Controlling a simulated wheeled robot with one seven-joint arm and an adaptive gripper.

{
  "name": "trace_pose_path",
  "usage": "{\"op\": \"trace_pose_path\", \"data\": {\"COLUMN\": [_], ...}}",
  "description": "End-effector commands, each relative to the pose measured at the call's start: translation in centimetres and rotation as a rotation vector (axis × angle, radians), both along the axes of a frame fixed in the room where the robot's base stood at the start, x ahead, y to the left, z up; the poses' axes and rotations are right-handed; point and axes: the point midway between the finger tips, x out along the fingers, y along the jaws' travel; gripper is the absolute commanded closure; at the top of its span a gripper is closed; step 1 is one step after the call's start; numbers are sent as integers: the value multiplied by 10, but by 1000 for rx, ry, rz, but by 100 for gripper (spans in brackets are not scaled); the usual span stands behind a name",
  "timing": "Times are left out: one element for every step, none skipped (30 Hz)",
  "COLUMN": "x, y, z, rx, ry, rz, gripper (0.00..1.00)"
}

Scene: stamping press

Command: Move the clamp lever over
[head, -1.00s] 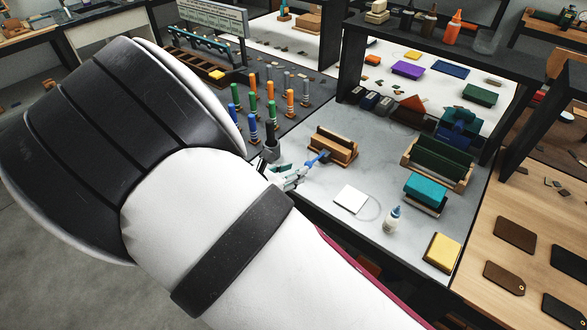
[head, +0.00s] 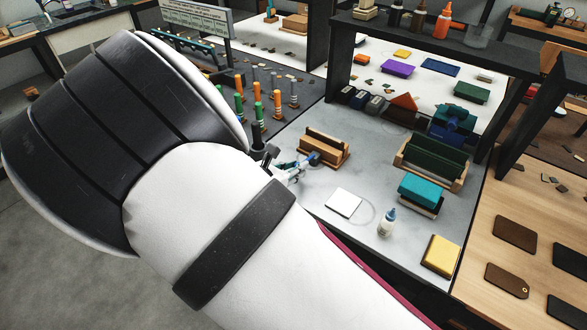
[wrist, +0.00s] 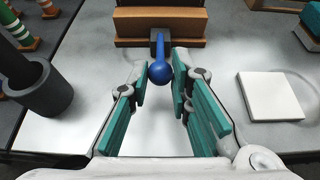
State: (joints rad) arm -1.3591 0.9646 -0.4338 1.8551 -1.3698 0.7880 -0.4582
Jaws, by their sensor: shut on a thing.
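The clamp lever is a short blue bar with a round blue knob (wrist: 160,73), standing out from the front of a wooden block (wrist: 160,24). In the head view the lever's blue end (head: 312,158) shows just in front of the same wooden block (head: 323,147). My gripper (wrist: 160,77) has its teal-padded fingertips on either side of the knob and is shut on it. In the head view my gripper (head: 290,169) is small and partly hidden by my white arm.
A white square tile (wrist: 272,95) lies right of my gripper. A black cylinder in a dark cup (wrist: 45,92) stands close on the left. Behind it are several coloured posts (head: 258,100). A small bottle (head: 387,223) and a teal brush-like block (head: 421,189) stand farther right.

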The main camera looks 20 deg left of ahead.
Motion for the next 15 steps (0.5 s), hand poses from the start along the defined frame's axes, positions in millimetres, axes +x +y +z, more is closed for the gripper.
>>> {"op": "trace_pose_path", "data": {"x": [1, 1, 2, 3, 4, 5, 5, 6, 6, 6, 7, 7, 7, 7, 7], "y": [0, 0, -1, -1, -1, -2, -2, -2, -2, -2, -2, -2, -2, -2, -2], "z": [6, 8, 11, 12, 14, 16, 17, 18, 19, 19, 19, 19, 19, 19, 19], "rx": [2, 2, 2, 1, 1, 0, 0, 0, -1, -1, -1, -1, -1, -1, -1], "ry": [-4, -4, -4, -5, -5, -4, -5, -5, -5, -5, -5, -6, -6, -6, -6], "rz": [-1, -1, -2, -1, -1, -1, -1, -1, 0, 0, 0, 0, 0, 0, 0], "gripper": [96, 97, 96, 96, 96, 96, 96, 96, 96, 96, 96, 96, 96, 97, 97]}}
